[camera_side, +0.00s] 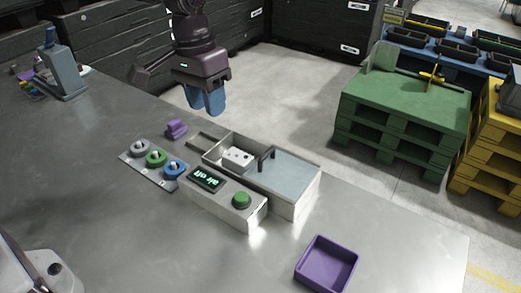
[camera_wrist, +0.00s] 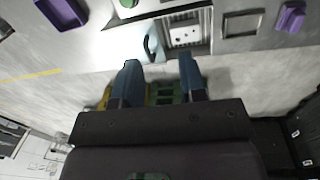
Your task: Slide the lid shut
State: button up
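The washer box (camera_side: 298,207) sits on the metal table. Its grey-blue lid (camera_side: 288,178) covers the right part, with a black upright handle (camera_side: 266,158) at the lid's left edge. The left part is open and shows a white block with dark holes (camera_side: 238,156) inside. In the wrist view, the handle (camera_wrist: 152,42) and the open compartment with the white block (camera_wrist: 185,34) lie at the top. My gripper (camera_side: 206,102) hangs above and behind the box, apart from it. Its blue fingers (camera_wrist: 160,77) are spread with nothing between them.
A control box with a display (camera_side: 207,178) and green button (camera_side: 241,200) stands in front of the washer. A panel of knobs (camera_side: 157,158) and a purple block (camera_side: 176,128) are at left. A purple tray (camera_side: 327,264) lies at front right. A green pallet stack (camera_side: 402,105) stands beyond the table.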

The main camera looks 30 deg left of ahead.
send_near(262, 157)
jog(key=s+a+r, duration=0.2)
jog(key=s+a, duration=0.1)
jog(key=w+d+r+h, duration=0.1)
jog(key=w+r, duration=0.1)
jog(key=w, duration=0.1)
jog(key=shift+n, duration=0.5)
jog(key=d+f, duration=0.1)
jog(key=f, duration=0.7)
jog(key=d+f, duration=0.1)
jog(key=f, duration=0.3)
jog(key=shift+s+d+f, duration=0.1)
jog(key=shift+d+f, duration=0.1)
jog(key=shift+d, duration=0.15)
jog(key=shift+c, duration=0.5)
grip_shut()
